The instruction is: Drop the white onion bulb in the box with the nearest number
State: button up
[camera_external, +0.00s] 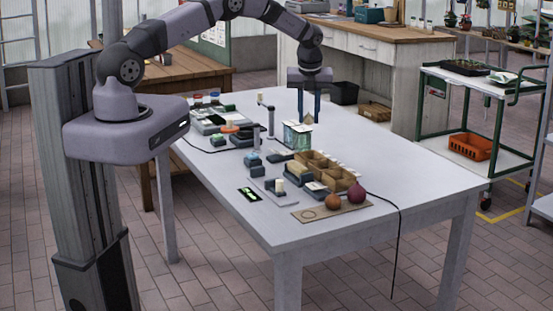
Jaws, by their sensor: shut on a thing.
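My gripper (309,118) points down above the far middle of the table. It is shut on a small tan, bulb-like thing (308,119) with a pointed top; its colour and lower part are hard to make out. Several open brown boxes (338,178) stand in a row at the table's middle, nearer the camera than my gripper. No numbers are readable on them. A brown onion (333,201) and a dark red onion (356,193) stand on a cardboard mat (310,214). An empty round outline shows at the mat's left.
A lit screen or clear case (297,135) stands just below my gripper. A thin upright post (270,120) is left of it. Small devices and jars (214,97) fill the table's left side. A black cable (385,199) runs off the right edge. The table's far right is clear.

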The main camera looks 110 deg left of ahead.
jog(key=m, duration=0.3)
jog(key=shift+a+t, duration=0.1)
jog(key=shift+t, duration=0.3)
jog(key=shift+f, duration=0.15)
notch_tip(320, 180, down, 6)
jog(key=b, duration=0.4)
jog(key=shift+b, duration=0.35)
jog(key=o, duration=1.2)
jog(key=shift+r, duration=0.2)
